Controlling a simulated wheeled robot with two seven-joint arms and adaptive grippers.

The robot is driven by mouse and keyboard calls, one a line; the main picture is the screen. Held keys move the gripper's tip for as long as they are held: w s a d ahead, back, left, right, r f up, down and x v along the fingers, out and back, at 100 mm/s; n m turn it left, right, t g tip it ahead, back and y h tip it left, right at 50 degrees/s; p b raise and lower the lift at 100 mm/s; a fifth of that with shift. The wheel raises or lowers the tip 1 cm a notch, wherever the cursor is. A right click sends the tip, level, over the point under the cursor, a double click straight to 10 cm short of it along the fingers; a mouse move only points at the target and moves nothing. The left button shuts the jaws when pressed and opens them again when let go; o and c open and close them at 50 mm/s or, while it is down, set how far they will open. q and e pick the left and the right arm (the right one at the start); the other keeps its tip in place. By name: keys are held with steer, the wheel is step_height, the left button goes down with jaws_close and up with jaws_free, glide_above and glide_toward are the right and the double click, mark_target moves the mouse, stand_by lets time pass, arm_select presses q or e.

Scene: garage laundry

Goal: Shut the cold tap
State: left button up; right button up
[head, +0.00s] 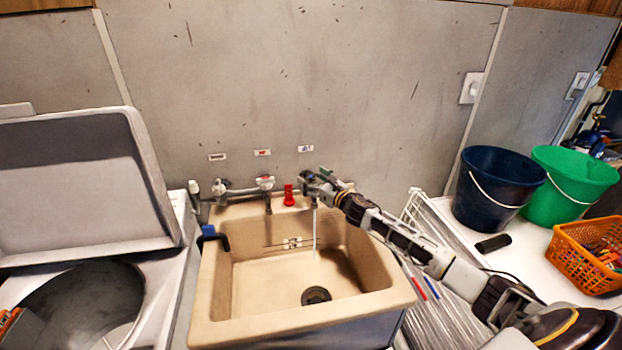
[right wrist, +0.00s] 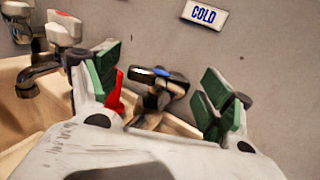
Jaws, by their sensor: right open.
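The cold tap (right wrist: 160,82) has a dark cross-shaped handle with a blue mark, below the COLD label (right wrist: 204,14). In the head view the tap (head: 306,178) stands at the sink's back edge, partly hidden by my right gripper (head: 325,178). A thin stream of water (head: 314,235) falls into the beige sink (head: 220,325). In the right wrist view my right gripper (right wrist: 163,88) is open, its green-padded fingers on either side of the tap handle. I cannot tell whether they touch it. My left gripper is not in view.
A red object (head: 289,196) stands just left of the cold tap. Further left is another tap (head: 266,184) with a red mark. A white rack (head: 445,300) is right of the sink, with a dark bucket (head: 490,190) beyond. An open-lidded washer (head: 80,190) stands left.

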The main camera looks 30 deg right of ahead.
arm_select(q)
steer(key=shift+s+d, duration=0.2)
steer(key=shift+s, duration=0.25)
arm_select(e)
steer(key=shift+w+a, duration=0.1)
steer(key=shift+w, duration=0.4)
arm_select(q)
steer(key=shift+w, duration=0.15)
arm_select(e)
steer(key=shift+c, duration=0.8)
steer(key=c, duration=0.9)
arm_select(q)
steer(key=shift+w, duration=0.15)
